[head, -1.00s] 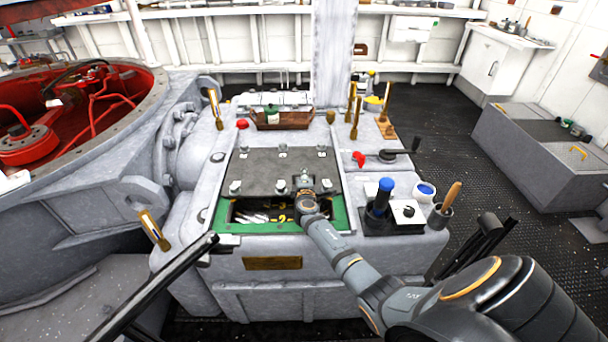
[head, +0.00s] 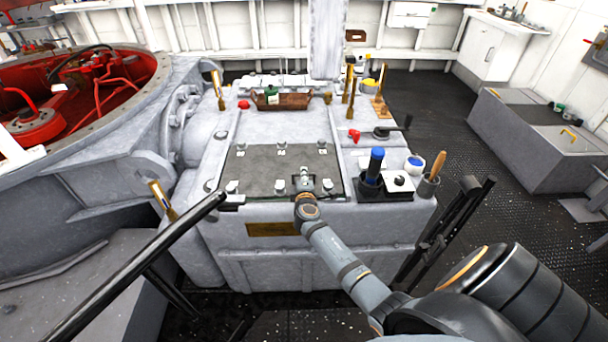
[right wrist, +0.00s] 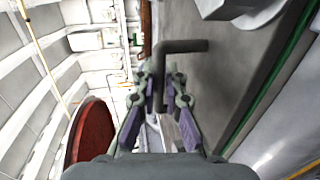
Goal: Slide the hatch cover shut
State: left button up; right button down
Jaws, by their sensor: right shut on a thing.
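The dark grey hatch cover (head: 262,172) lies flat in the top of the grey console and reaches its front edge in the head view. No open gap shows in front of it. My right gripper (head: 304,182) is at the cover's front edge, right of its middle. In the right wrist view its two fingers (right wrist: 163,88) are shut on the dark bent handle (right wrist: 188,46), with the cover's grey face (right wrist: 228,75) beside it. A green strip (right wrist: 292,48) shows along the right there. My left gripper is not in view.
A brown tray (head: 283,102) with a green bottle stands behind the hatch. A red knob (head: 353,136), a crank (head: 393,131), a blue-topped handle (head: 375,163) and cups stand to the right. Brass levers rise around the console. A large round red-lined opening (head: 110,85) is at left.

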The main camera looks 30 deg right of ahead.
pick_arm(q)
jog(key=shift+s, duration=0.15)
pick_arm(e)
jog(key=shift+s+f, duration=0.15)
jog(key=shift+f, duration=0.15)
jog(key=c, duration=1.9)
grip_release()
jog(key=o, duration=0.5)
jog(key=shift+s+a+r, duration=0.15)
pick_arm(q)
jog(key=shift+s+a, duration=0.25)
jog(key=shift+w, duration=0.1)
pick_arm(e)
jog(key=v, duration=1.2)
